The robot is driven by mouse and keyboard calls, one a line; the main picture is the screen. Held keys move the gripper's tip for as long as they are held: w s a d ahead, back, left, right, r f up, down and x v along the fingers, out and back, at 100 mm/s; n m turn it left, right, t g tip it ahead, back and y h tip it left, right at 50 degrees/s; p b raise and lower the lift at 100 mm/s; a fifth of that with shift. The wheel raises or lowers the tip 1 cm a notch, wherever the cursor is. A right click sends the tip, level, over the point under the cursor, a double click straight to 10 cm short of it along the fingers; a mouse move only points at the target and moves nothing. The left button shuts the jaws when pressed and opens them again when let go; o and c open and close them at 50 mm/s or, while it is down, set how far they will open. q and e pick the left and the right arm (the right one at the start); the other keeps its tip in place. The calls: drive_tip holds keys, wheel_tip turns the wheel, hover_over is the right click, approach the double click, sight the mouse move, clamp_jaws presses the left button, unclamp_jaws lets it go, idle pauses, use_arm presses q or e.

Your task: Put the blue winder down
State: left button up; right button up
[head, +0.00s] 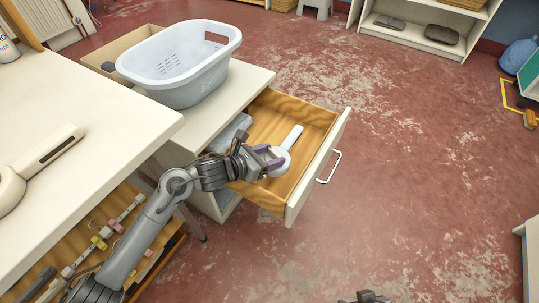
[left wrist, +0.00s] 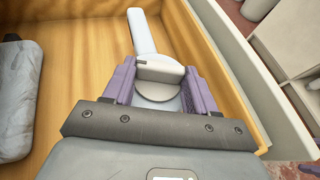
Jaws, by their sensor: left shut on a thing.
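The winder, a pale bluish-white tool with a rounded body and a flat straight handle (head: 292,137), is inside the open wooden drawer (head: 262,117). My left gripper (head: 268,158) reaches down into the drawer and is shut on the winder's round body. In the left wrist view the winder (left wrist: 144,32) points its handle away, and its body sits between the purple fingers (left wrist: 158,88). Whether the winder touches the drawer floor I cannot tell. Only a dark bit of my right gripper (head: 366,297) shows at the bottom edge; its fingers are not clear.
A grey folded item (head: 231,132) lies on the drawer's left side and shows in the left wrist view (left wrist: 18,100). The drawer front with its handle (head: 330,167) is close on the right. A laundry basket (head: 180,62) stands on the cabinet above. A white table (head: 90,115) is at left.

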use_arm(q)
drive_tip(key=shift+f, duration=0.35)
drive_tip(key=o, duration=1.1)
drive_tip(key=shift+f, duration=0.1)
drive_tip(key=shift+r, duration=0.4)
drive_tip(key=shift+r+p, duration=0.45)
drive_tip(key=shift+p, duration=0.25)
drive_tip(key=p+v, duration=0.3)
drive_tip(key=v, duration=0.4)
drive_tip(key=shift+s, duration=0.2)
drive_tip(key=shift+a, duration=0.2)
